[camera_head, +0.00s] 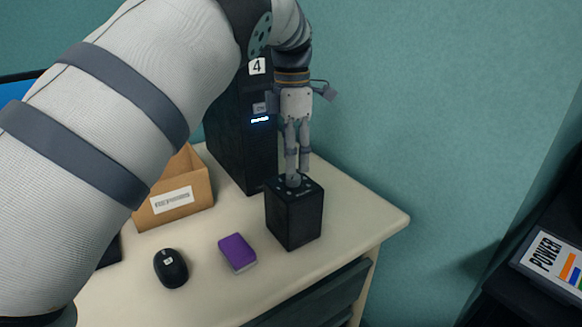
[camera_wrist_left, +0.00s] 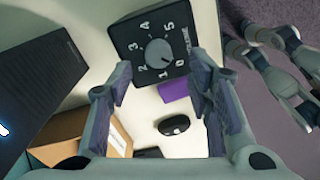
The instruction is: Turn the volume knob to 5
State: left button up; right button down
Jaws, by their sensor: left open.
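The volume knob (camera_head: 293,181) is a round grey dial on top of a black speaker box (camera_head: 295,218) near the table's right end. In the left wrist view the knob (camera_wrist_left: 158,53) sits inside a ring of white numbers 0 to 5. My right gripper (camera_wrist_left: 243,38) shows only at the right of the left wrist view, away from the speaker.
A black computer tower (camera_head: 240,135) marked 4 stands close behind the speaker. A cardboard box (camera_head: 180,190), a purple box (camera_head: 237,252) and a black mouse (camera_head: 171,268) are on the pale table (camera_head: 215,295). A POWER sign (camera_head: 550,262) is at far right.

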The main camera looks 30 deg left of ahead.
aim_at(292, 176)
pick_arm(q)
notch_tip(292, 176, down, 4)
jog(key=shift+f, duration=0.15)
grip_shut()
pick_arm(e)
jog(key=shift+w+r, duration=0.3)
jog(key=shift+w, duration=0.05)
